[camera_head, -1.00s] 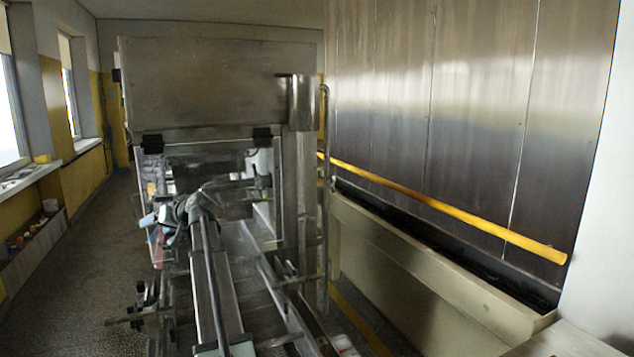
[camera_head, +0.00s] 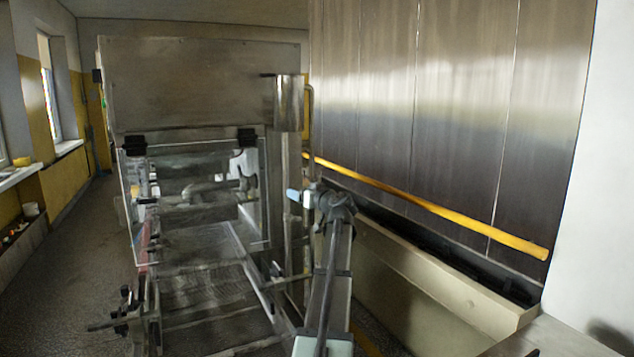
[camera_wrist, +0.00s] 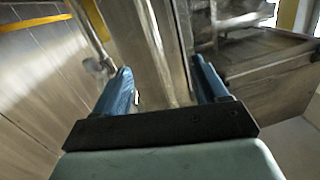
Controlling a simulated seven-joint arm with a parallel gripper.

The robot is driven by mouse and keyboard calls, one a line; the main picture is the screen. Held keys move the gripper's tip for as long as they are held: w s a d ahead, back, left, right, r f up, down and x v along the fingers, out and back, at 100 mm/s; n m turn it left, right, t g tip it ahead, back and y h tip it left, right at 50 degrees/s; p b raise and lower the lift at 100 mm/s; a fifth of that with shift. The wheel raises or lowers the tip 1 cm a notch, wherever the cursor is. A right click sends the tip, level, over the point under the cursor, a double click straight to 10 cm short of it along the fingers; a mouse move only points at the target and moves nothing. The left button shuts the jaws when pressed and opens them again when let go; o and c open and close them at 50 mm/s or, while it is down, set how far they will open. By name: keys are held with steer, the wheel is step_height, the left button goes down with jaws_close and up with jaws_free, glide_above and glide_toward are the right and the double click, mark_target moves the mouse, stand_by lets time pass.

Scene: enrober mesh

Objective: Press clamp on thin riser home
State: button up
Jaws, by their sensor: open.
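The thin riser (camera_head: 310,110) is a slim metal pipe running down the right side of the machine. In the wrist view the thin riser (camera_wrist: 88,28) shows at upper left, slanting down toward my left finger. A small grey fitting (camera_wrist: 98,67) on it looks like the clamp; I cannot tell how far on it sits. My gripper (camera_head: 298,196) is in front of the riser's lower part, hiding some of it. In the wrist view my gripper (camera_wrist: 165,84) is open, its blue fingers apart with nothing held. The left finger appears close to the fitting; contact is unclear.
A wide metal post (camera_wrist: 150,45) stands ahead, between the fingers' lines of view. The enrober hood (camera_head: 200,85) has a clear guard (camera_head: 258,205) below it, over the mesh belt (camera_head: 205,290). A yellow rail (camera_head: 430,205) and beige trough (camera_head: 420,285) lie right.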

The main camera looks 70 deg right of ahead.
mark_target(317, 180)
steer(key=s+d+r+g+h, duration=0.1)
steer(key=s+d+h, duration=0.15)
steer(key=s, duration=0.75)
steer(key=shift+m, duration=0.3)
steer(key=x, duration=1.3)
steer(key=shift+w+d, duration=0.15)
steer(key=shift+d, duration=0.05)
steer(key=shift+c, duration=0.3)
